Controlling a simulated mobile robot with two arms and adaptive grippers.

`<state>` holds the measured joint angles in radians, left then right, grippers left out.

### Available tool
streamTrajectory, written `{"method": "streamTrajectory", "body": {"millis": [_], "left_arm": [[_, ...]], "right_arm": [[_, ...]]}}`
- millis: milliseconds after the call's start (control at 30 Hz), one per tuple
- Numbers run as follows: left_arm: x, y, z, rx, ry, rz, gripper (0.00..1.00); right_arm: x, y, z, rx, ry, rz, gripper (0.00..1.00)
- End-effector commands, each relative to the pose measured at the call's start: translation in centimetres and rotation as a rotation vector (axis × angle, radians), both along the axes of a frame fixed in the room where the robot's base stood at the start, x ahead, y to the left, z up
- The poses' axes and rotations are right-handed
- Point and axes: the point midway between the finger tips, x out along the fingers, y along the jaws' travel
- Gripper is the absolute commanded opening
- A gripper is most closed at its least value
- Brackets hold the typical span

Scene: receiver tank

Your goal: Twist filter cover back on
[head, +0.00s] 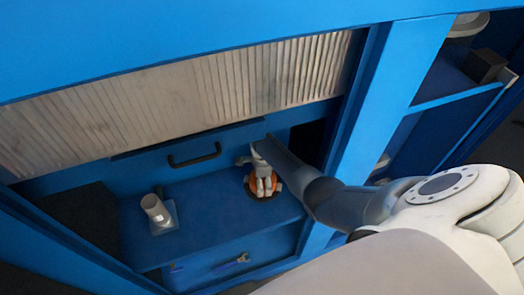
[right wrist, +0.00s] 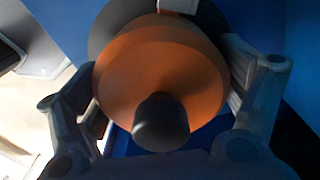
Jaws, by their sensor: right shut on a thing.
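The filter cover is an orange disc with a dark round knob. It fills the middle of the right wrist view (right wrist: 160,70), and a little orange shows in the head view (head: 252,187) on the blue shelf. My right gripper (head: 264,185) reaches down to it from the right. In the right wrist view its two fingers (right wrist: 165,95) stand on either side of the orange disc, shut on it. A dark round part (right wrist: 108,22) shows behind the cover. The fingers hide most of the cover in the head view, so I cannot tell how it is seated. My left gripper is not in view.
A white cylinder (head: 154,209) on a pale square plate stands on the shelf (head: 215,210) to the left. A black handle (head: 194,155) is on the blue panel behind. A ribbed pale shutter (head: 190,95) hangs above, and a blue post (head: 385,95) stands at the right.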

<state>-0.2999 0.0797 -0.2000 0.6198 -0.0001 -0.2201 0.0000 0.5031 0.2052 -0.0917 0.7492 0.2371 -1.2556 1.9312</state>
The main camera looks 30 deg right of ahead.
Motion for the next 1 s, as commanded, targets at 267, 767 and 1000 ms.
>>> {"method": "streamTrajectory", "body": {"millis": [267,767,1000], "left_arm": [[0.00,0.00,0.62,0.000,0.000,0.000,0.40],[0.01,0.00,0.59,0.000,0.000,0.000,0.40],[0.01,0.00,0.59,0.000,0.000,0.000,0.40]], "right_arm": [[0.09,0.02,0.08,0.001,0.000,-0.139,0.65],[0.04,0.01,0.03,0.000,0.000,-0.136,1.00],[0.04,0.01,0.03,0.000,0.000,-0.135,1.00]]}}
